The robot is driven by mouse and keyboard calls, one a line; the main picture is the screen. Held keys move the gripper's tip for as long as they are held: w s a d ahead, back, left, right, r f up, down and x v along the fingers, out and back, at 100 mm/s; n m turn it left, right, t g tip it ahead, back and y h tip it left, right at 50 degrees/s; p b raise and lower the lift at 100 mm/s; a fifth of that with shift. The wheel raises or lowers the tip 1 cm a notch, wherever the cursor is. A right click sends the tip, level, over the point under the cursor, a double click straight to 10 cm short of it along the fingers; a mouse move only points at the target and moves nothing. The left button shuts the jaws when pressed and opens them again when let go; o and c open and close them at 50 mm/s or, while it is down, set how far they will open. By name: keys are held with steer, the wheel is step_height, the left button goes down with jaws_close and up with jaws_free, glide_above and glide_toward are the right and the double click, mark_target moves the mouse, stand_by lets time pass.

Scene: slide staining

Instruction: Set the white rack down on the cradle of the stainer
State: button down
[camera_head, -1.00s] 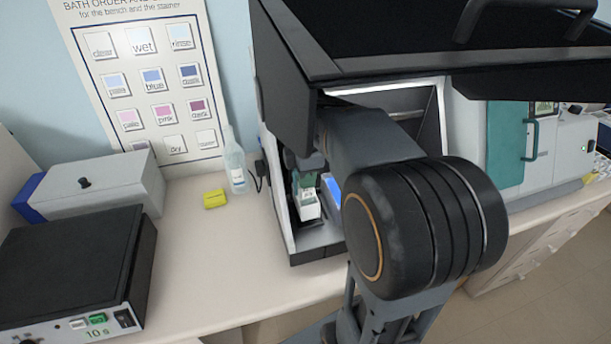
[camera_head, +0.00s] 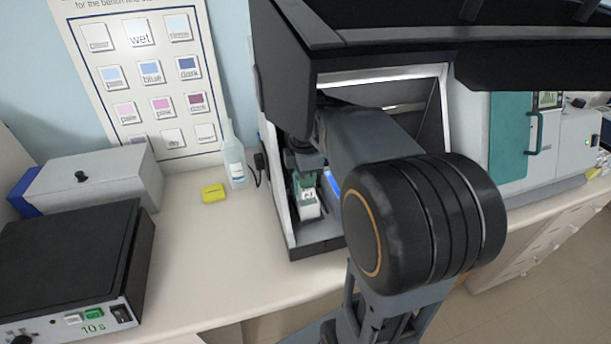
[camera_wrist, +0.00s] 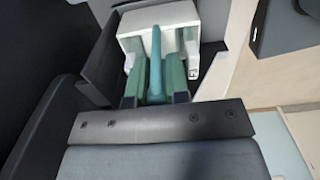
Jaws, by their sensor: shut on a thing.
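The white rack (camera_head: 309,208) is inside the open front of the dark stainer (camera_head: 318,243), near its left wall. In the wrist view the white rack (camera_wrist: 158,30) shows at the top, with a teal handle rising from it. My gripper (camera_head: 307,182) is shut on the rack; in the wrist view its two green fingers (camera_wrist: 156,78) stand on either side of the teal handle. The cradle is hidden, and I cannot tell whether the rack touches it. My arm covers much of the opening.
The stainer's raised black lid (camera_head: 400,60) hangs over my arm. A clear bottle (camera_head: 235,168) and a yellow block (camera_head: 214,193) stand to its left. A grey box (camera_head: 95,180) and a black-topped device (camera_head: 65,265) are further left. The bench front is clear.

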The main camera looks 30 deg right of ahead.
steer(key=c, duration=1)
jaws_free()
step_height(320, 180, up, 14)
steer(key=shift+f+p, duration=0.1)
steer(key=shift+p, duration=0.25)
